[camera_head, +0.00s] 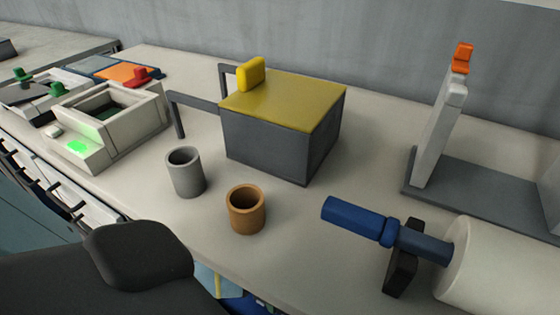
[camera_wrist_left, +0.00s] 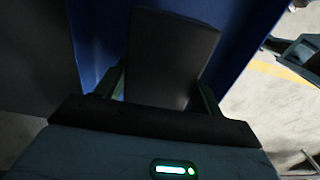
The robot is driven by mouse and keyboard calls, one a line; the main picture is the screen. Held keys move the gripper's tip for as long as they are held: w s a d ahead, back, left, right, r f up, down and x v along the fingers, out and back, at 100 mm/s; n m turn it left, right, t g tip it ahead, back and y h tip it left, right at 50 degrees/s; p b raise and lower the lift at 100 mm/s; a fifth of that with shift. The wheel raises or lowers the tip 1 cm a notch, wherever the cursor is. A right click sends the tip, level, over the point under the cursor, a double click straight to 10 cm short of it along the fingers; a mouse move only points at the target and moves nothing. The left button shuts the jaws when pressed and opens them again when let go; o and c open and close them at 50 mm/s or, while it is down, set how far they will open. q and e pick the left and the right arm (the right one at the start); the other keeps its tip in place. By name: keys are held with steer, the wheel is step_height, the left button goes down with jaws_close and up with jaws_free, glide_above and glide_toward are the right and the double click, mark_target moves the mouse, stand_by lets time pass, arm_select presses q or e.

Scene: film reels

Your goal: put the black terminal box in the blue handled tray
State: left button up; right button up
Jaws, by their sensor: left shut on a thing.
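The black terminal box (camera_wrist_left: 172,55) shows in the left wrist view as a dark, flat-faced block between the fingers of my left gripper (camera_wrist_left: 160,92). The gripper is shut on it. Blue walls (camera_wrist_left: 245,45) of what looks like the blue handled tray stand behind and beside the box. I cannot tell whether the box touches the tray's floor. In the head view my left arm comes in at the bottom left and its gripper is hidden below the table edge. Only a sliver of blue (camera_head: 262,304) shows there. My right gripper is in neither view.
The table holds a grey cup (camera_head: 186,173), a brown cup (camera_head: 246,210), a dark box with a yellow lid (camera_head: 285,100), a pale device with a green light (camera_head: 82,147) and a blue-handled roller (camera_head: 360,219). Floor with a yellow stripe (camera_wrist_left: 280,72) shows beside the blue walls.

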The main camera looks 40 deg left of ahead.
arm_select(q)
step_height(320, 180, down, 3)
steer(key=shift+b, duration=0.3)
steer(key=shift+f, duration=0.1)
steer(key=o, duration=1.4)
steer(key=shift+f, duration=0.1)
steer(key=shift+r, duration=0.2)
step_height(320, 180, up, 6)
steer(key=shift+p, duration=0.7)
steer(key=shift+r, duration=0.75)
steer(key=shift+s, duration=0.1)
